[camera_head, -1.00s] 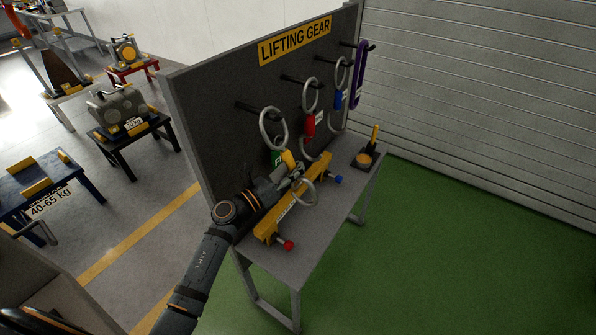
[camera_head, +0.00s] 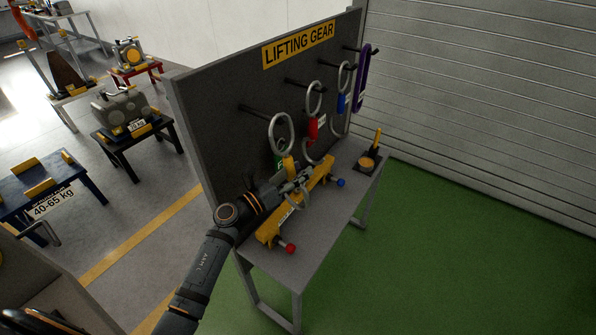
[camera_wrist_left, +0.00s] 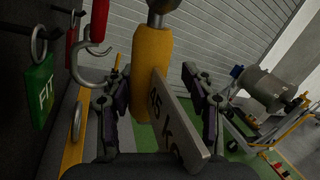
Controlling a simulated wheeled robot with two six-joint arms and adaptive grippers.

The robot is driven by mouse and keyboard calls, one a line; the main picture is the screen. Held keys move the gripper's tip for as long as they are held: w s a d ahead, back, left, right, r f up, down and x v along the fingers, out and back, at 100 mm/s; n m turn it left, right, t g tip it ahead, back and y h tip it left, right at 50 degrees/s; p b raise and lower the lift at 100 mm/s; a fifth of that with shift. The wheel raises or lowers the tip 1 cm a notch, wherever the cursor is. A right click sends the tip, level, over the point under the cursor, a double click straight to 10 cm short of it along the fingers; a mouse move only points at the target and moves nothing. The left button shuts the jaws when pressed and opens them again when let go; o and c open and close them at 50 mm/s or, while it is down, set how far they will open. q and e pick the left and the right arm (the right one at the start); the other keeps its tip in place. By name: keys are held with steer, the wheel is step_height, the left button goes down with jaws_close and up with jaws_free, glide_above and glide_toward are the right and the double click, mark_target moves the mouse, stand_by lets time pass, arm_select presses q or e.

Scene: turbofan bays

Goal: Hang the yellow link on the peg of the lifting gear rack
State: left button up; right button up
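The yellow link (camera_head: 288,164) has a grey ring (camera_head: 281,133) at its top. It is close to upright, and its ring appears to hang at the outer end of the front peg (camera_head: 252,109) on the lifting gear rack (camera_head: 210,115). The exact contact is too small to see. In the left wrist view the link's yellow body (camera_wrist_left: 152,75) stands between the fingers of my left gripper (camera_wrist_left: 157,85), with a small gap at the right finger. My left gripper appears open around the link.
A red shackle (camera_head: 312,127), a blue one (camera_head: 341,102) and a purple sling (camera_head: 362,80) hang on the other pegs. A yellow beam (camera_head: 268,232) with red and blue ends lies on the bench (camera_head: 325,225) below. Green floor on the right is clear.

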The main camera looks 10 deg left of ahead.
mark_target(292, 176)
arm_select(q)
steer(key=shift+s+f, duration=0.1)
steer(key=shift+f, duration=0.05)
steer(key=shift+s+a+f, duration=0.1)
steer(key=shift+s+a, duration=0.15)
steer(key=shift+a, duration=0.05)
steer(key=v, duration=0.7)
